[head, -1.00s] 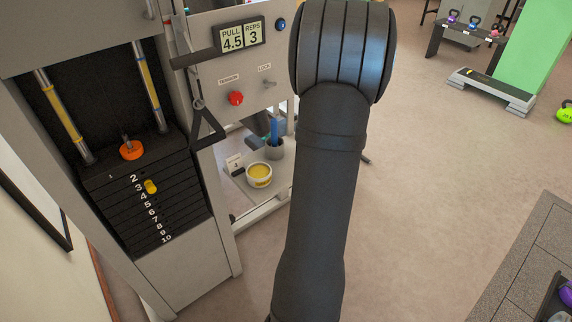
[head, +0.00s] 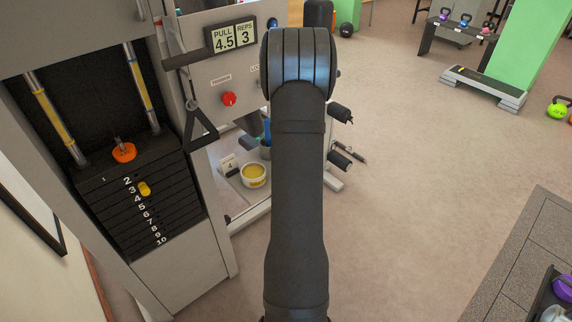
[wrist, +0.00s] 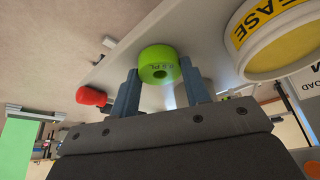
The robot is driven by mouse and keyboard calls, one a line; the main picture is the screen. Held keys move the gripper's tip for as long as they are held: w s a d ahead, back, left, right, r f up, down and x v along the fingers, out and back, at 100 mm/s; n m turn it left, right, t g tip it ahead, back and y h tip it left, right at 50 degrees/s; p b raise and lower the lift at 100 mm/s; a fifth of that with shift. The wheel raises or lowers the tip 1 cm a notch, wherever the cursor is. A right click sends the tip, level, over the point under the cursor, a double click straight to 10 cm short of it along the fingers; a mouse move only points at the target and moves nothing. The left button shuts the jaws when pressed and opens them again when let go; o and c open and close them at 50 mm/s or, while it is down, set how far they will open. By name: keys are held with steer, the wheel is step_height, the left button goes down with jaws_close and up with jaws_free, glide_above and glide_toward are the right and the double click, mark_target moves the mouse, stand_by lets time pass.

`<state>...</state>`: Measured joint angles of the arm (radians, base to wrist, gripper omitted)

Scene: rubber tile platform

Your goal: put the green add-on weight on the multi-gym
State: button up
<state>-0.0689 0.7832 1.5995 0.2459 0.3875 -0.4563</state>
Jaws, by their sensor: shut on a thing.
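In the wrist view my gripper (wrist: 160,72) is shut on the green add-on weight (wrist: 158,58), a short disc with a hole in its face, held between the two blue-grey fingertips. In the head view the gripper and green weight are hidden by my arm. The multi-gym (head: 180,265) stands at the left of the head view. Its black weight stack (head: 150,210) has numbered plates and a yellow pin (head: 144,189) beside number 3. An orange add-on weight (head: 123,153) sits on top of the stack, around the central post.
A display (head: 232,37) reads pull 4.5, reps 3. A black handle (head: 200,128) hangs in front of the machine, with a red knob (head: 229,99) beside it. A yellow-labelled grease tub (head: 254,176) sits low; its rim shows close by in the wrist view (wrist: 275,72).

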steer(key=shift+f, duration=0.1)
steer(key=o, duration=1.1)
steer(key=v, duration=1.2)
steer(key=x, duration=1.2)
